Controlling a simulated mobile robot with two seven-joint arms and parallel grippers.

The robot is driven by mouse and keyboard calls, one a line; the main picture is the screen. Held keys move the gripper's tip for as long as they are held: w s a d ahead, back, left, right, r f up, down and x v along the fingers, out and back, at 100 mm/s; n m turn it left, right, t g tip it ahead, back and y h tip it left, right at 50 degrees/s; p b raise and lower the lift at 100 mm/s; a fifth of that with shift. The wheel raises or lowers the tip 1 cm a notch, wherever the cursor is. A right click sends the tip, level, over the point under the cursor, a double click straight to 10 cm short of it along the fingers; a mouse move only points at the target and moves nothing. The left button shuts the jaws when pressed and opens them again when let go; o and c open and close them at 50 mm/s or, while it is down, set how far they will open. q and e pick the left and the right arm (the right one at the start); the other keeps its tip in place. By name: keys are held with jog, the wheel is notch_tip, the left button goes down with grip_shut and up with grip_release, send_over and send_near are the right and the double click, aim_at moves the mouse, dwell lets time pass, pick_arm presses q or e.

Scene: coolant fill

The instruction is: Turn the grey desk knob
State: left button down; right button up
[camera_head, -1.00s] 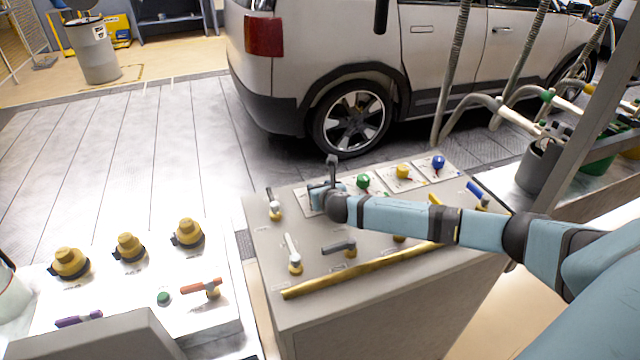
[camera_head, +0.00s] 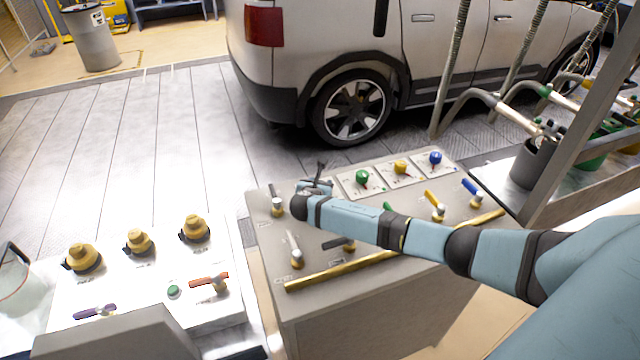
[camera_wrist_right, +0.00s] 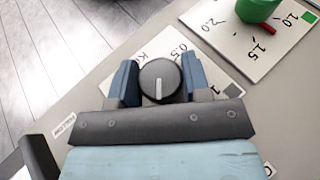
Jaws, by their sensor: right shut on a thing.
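The grey desk knob (camera_wrist_right: 160,84) is a dark round knob with a white pointer line, seen between the two blue fingers of my right gripper (camera_wrist_right: 160,80) in the right wrist view. The fingers are closed on its sides, and its pointer lines up with the gripper. Part of its white scale card (camera_wrist_right: 219,77) shows, with 0.5 and 1 printed on it; the gripper covers the rest. In the head view my right gripper (camera_head: 315,187) is at the desk's back left, and my wrist hides the knob. My left gripper is not in view.
Green (camera_head: 362,177), yellow (camera_head: 400,166) and blue (camera_head: 435,158) knobs stand in a row to the right. Several levers and a brass rail (camera_head: 340,270) are nearer. A white bench (camera_head: 140,290) with yellow caps is at left; a car (camera_head: 340,60) stands behind.

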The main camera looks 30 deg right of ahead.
dwell(0.4)
jog(key=o, duration=0.9)
jog(key=b+v, duration=0.1)
jog(key=v, duration=1.3)
jog(key=shift+w, duration=0.15)
